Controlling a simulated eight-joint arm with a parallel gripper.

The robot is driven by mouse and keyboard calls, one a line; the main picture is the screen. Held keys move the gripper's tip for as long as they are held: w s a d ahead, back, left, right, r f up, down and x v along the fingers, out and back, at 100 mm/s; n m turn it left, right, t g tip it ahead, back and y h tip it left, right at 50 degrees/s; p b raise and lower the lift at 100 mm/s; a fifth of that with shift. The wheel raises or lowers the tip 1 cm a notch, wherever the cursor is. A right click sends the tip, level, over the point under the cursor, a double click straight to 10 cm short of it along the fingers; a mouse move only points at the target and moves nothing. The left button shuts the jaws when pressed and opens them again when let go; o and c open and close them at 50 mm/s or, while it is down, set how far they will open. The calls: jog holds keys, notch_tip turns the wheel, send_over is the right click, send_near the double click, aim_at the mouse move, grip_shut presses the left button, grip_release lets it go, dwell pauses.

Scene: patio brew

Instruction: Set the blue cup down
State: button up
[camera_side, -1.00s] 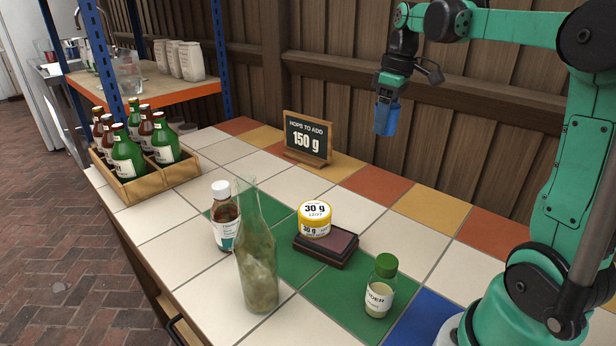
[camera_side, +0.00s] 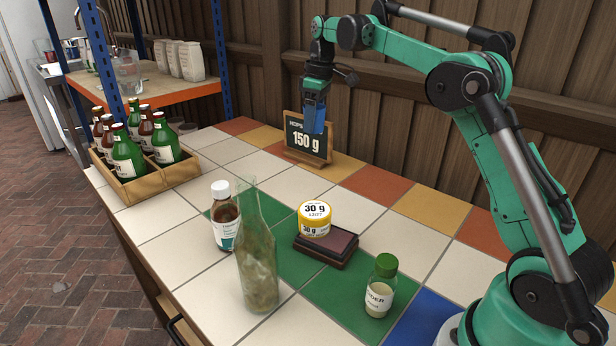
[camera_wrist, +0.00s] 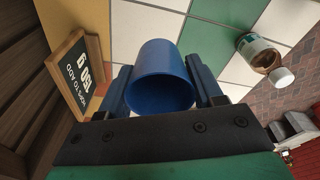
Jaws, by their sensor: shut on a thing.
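The blue cup (camera_side: 314,114) is held in the air by my gripper (camera_side: 316,92), in front of the right part of the small sign in the side view. In the wrist view the blue cup (camera_wrist: 161,78) sits between the two fingers of my gripper (camera_wrist: 163,85), which is shut on it. I see the cup's round opening there. The tiled counter (camera_side: 243,165) is below, and the cup is clear of it.
The sign (camera_side: 306,141) reading 150 g stands close by the cup. A brown bottle (camera_side: 224,215), a clear bottle (camera_side: 257,260), a green-capped bottle (camera_side: 380,285) and a bottle crate (camera_side: 150,184) stand on the counter.

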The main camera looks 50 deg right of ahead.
notch_tip(320, 180, down, 17)
jog(key=shift+f, duration=0.1)
dwell(0.3)
jog(key=o, duration=1.2)
jog(key=shift+f, duration=0.15)
